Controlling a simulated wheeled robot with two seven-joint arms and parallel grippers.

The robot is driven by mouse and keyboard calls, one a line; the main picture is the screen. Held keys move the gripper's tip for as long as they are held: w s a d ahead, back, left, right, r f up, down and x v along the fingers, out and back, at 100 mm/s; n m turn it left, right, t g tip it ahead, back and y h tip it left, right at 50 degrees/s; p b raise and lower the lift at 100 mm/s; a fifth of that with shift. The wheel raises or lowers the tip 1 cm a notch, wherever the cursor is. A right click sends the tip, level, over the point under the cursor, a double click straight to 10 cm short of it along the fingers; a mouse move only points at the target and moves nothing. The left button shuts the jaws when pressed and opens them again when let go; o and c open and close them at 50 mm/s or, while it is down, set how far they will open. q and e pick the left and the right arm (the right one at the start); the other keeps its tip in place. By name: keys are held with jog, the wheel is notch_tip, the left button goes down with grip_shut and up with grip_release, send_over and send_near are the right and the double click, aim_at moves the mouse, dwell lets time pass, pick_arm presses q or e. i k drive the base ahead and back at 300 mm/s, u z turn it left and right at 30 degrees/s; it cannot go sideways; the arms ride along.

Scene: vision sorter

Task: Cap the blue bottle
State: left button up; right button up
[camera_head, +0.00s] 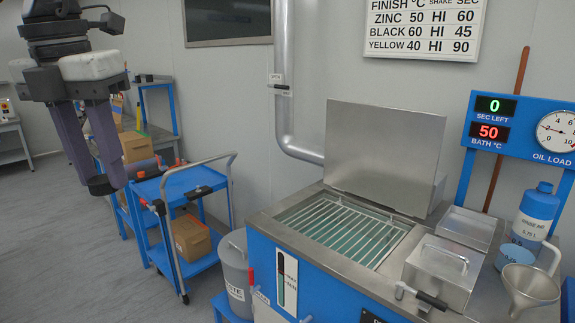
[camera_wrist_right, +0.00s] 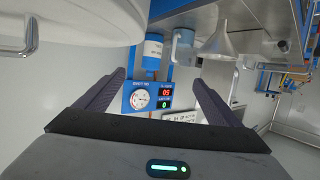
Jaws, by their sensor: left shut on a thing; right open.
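The blue bottle (camera_head: 540,205) with a white label stands upright at the far right of the steel bench in the head view. It also shows upside down in the right wrist view (camera_wrist_right: 153,64). Whether its neck is bare cannot be told at this size. My left gripper (camera_head: 101,184) is at the left, raised in front of the blue cart and far from the bottle. It is shut on a small dark round piece (camera_head: 102,186), which may be a cap. My right gripper (camera_wrist_right: 158,80) is open and empty, with the bottle in view beyond its fingers.
A light blue vessel (camera_head: 514,257) and a grey funnel (camera_head: 529,286) stand close to the bottle. A steel box (camera_head: 440,272) and a shallow tray (camera_head: 466,225) lie left of them. The open-lidded bath (camera_head: 340,230) and blue cart (camera_head: 190,182) stand further left.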

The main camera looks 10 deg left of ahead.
aim_at(538, 206)
jog(key=i, duration=1.15)
